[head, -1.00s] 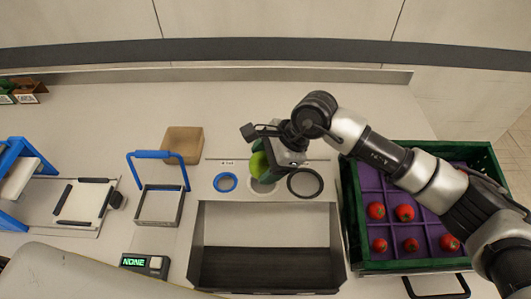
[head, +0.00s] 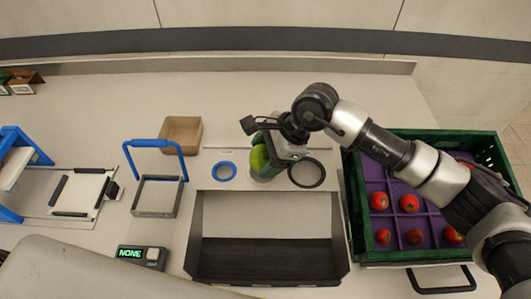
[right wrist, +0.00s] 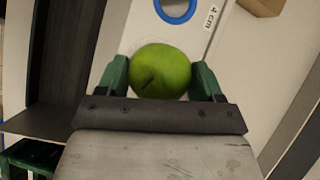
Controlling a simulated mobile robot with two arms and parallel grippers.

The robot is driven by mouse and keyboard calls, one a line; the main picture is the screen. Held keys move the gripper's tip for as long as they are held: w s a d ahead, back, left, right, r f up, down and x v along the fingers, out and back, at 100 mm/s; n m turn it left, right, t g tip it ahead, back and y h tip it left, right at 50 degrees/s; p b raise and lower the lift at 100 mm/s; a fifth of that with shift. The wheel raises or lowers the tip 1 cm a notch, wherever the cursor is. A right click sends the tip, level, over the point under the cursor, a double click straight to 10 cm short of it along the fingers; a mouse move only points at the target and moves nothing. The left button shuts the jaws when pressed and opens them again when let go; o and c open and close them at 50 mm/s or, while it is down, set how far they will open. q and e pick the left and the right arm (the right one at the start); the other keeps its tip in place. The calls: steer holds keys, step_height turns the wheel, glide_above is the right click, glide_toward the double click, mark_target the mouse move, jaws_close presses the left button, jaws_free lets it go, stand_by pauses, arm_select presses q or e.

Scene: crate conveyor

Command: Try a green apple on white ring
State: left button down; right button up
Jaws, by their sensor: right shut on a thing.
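A green apple (head: 259,158) is held in my right gripper (head: 266,157), over the plate with the rings. In the right wrist view the apple (right wrist: 160,71) sits between the two green fingers, which press on its sides. The white ring (head: 262,180) lies between the blue ring and the black ring. It is mostly hidden under the apple and gripper, so I cannot tell whether the apple touches it. My left gripper is not in view.
A blue ring (head: 224,171) and a black ring (head: 323,174) flank the spot. A dark chute (head: 339,235) lies in front. A green crate (head: 358,215) with red fruit stands right. A blue-handled tray (head: 177,198), a tan box (head: 198,134) and a display reading NONE (head: 130,254) are left.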

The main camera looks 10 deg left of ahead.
steer(key=o, duration=1)
steer(key=shift+o, duration=0.2)
steer(key=shift+r, duration=0.1)
steer(key=shift+r+p, duration=0.85)
steer(key=shift+r, duration=3.6)
steer(key=shift+s+f, duration=0.1)
